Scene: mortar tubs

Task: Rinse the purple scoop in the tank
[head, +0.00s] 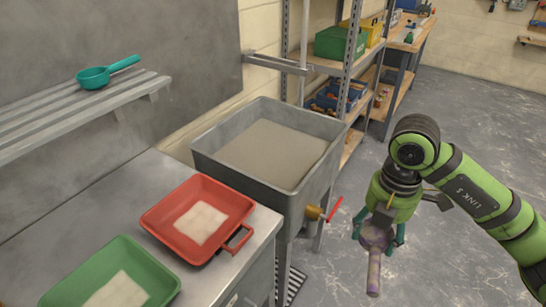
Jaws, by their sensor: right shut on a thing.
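The purple scoop (374,270) hangs from my right gripper (378,238), its handle pointing down. My right gripper is shut on the scoop, to the right of the tank and apart from it, above the floor. The fingers partly hide the scoop's upper part. The tank (205,160) is a grey metal basin on legs, filled with a murky grey-brown liquid (272,153). My left gripper is not in view.
A red tub (160,222) and a green tub (60,292), each with a pale patch inside, sit on the metal counter (262,222). A teal scoop (93,78) lies on a slatted rack (50,122). A red-handled valve (334,210) sticks out from the tank. Shelving (347,72) stands behind.

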